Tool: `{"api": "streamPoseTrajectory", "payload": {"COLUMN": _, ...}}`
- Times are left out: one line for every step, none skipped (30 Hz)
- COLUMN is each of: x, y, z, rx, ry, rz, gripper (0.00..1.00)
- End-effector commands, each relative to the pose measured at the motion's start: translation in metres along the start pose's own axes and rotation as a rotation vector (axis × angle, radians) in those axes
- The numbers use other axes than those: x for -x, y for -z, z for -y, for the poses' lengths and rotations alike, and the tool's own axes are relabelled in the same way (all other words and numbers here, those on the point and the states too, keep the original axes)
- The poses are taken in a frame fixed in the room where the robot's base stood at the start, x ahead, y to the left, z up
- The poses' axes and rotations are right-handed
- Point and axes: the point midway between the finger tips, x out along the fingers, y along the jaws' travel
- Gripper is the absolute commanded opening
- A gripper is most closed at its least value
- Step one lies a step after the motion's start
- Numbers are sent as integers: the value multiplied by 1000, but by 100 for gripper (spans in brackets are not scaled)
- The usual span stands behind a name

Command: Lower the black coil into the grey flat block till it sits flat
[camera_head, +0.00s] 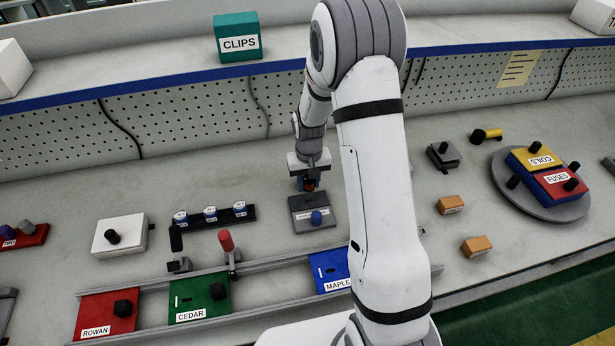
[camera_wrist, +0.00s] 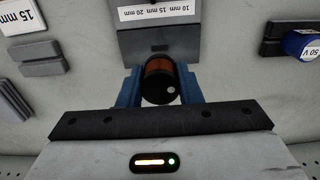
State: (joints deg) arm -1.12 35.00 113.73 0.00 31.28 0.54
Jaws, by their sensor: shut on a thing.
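My gripper (camera_head: 309,186) is shut on the black coil (camera_wrist: 158,88). In the wrist view the coil is a dark round piece with a copper-brown band, held between two blue fingers (camera_wrist: 160,88). A reddish bit of the coil (camera_head: 310,185) shows in the head view. The grey flat block (camera_head: 327,224) lies on the bench by the gripper. It also shows in the wrist view (camera_wrist: 185,42), with a label reading 10 mm, 15 mm, 20 mm. The coil appears at the block's back edge. Its underside and any contact are hidden.
A black rack (camera_head: 240,215) with several blue-and-white parts is to the left. Red and black upright clamps (camera_head: 226,241) stand in front of it. A grey piece with a black knob (camera_head: 443,156) is to the right.

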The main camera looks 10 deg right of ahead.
Motion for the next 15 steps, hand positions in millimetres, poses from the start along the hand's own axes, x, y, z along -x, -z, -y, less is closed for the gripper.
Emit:
{"api": "streamPoseTrajectory", "payload": {"x": 0, "y": 0, "z": 0, "rx": 0, "ry": 0, "rz": 0, "gripper": 2}}
{"api": "streamPoseTrajectory", "payload": {"x": 0, "y": 0, "z": 0, "rx": 0, "ry": 0, "rz": 0, "gripper": 2}}
{"api": "streamPoseTrajectory", "payload": {"x": 0, "y": 0, "z": 0, "rx": 0, "ry": 0, "rz": 0, "gripper": 2}}
{"api": "streamPoseTrajectory", "payload": {"x": 0, "y": 0, "z": 0, "rx": 0, "ry": 0, "rz": 0, "gripper": 2}}
{"api": "streamPoseTrajectory", "payload": {"x": 0, "y": 0, "z": 0, "rx": 0, "ry": 0, "rz": 0, "gripper": 2}}
{"api": "streamPoseTrajectory", "payload": {"x": 0, "y": 0, "z": 0, "rx": -1, "ry": 0, "rz": 0, "gripper": 2}}
{"api": "streamPoseTrajectory", "payload": {"x": 0, "y": 0, "z": 0, "rx": -1, "ry": 0, "rz": 0, "gripper": 2}}
{"api": "streamPoseTrajectory", "payload": {"x": 0, "y": 0, "z": 0, "rx": -1, "ry": 0, "rz": 0, "gripper": 2}}
{"api": "streamPoseTrajectory", "payload": {"x": 0, "y": 0, "z": -1, "rx": -2, "ry": 0, "rz": 0, "gripper": 2}}
{"api": "streamPoseTrajectory", "payload": {"x": 0, "y": 0, "z": -1, "rx": -2, "ry": 0, "rz": -1, "gripper": 2}}
{"api": "streamPoseTrajectory", "payload": {"x": -1, "y": 0, "z": -1, "rx": -2, "ry": 0, "rz": -1, "gripper": 2}}
{"api": "streamPoseTrajectory", "payload": {"x": -3, "y": -1, "z": -1, "rx": -2, "ry": 0, "rz": 0, "gripper": 2}}
{"api": "streamPoseTrajectory", "payload": {"x": -5, "y": -1, "z": -1, "rx": -3, "ry": 0, "rz": 0, "gripper": 2}}
{"api": "streamPoseTrajectory", "payload": {"x": -7, "y": -1, "z": -1, "rx": -3, "ry": 0, "rz": 0, "gripper": 2}}
{"api": "streamPoseTrajectory", "payload": {"x": -10, "y": -1, "z": -1, "rx": -3, "ry": 0, "rz": 0, "gripper": 2}}
